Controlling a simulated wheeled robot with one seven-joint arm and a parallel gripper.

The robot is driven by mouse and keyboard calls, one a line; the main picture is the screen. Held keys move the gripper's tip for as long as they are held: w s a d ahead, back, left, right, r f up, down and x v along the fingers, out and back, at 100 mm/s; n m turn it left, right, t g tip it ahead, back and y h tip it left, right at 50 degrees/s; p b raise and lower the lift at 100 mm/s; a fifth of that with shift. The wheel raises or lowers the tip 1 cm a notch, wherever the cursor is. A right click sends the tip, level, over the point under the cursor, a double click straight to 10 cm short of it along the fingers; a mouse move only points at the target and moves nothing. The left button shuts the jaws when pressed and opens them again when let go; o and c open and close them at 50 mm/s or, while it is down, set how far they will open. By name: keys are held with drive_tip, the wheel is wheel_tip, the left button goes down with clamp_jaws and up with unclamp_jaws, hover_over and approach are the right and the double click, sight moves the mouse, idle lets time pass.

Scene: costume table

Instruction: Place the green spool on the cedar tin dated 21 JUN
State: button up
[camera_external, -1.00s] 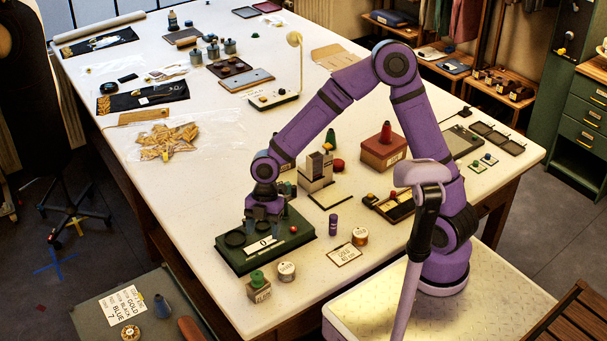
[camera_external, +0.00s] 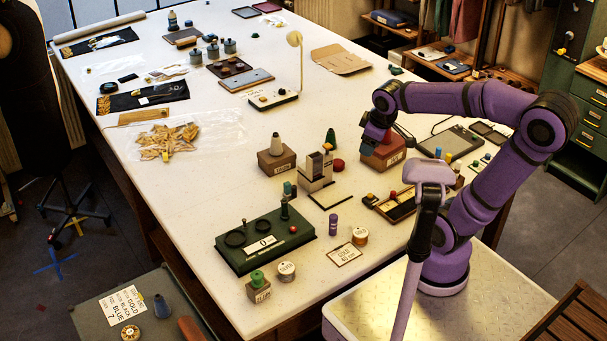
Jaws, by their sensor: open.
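A green spool (camera_external: 257,277) stands on a small beige labelled box (camera_external: 259,292) at the table's front edge. A darker green cone-shaped piece (camera_external: 331,137) stands behind a small pale device. A reddish-brown labelled tin (camera_external: 378,160) is at the right, and a brown labelled tin (camera_external: 276,162) with a grey cone on top is left of it. The date on neither label is legible. My gripper (camera_external: 371,139) is open and points down at the top of the reddish-brown tin. It hides the red cone seen there earlier; I cannot tell whether the fingers touch it.
A dark green scale-like case (camera_external: 265,240) with round wells and a teal-topped post lies at the front. A pale upright device (camera_external: 317,170), a purple cylinder (camera_external: 333,224) and round tins (camera_external: 286,271) stand nearby.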

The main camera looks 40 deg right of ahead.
drive_tip(key=s+d+r+m+t, duration=0.1)
drive_tip(key=s+d+m, duration=0.5)
drive_tip(key=s, duration=0.1)
drive_tip(key=shift+d+r, duration=0.3)
drive_tip(key=shift+d, duration=0.1)
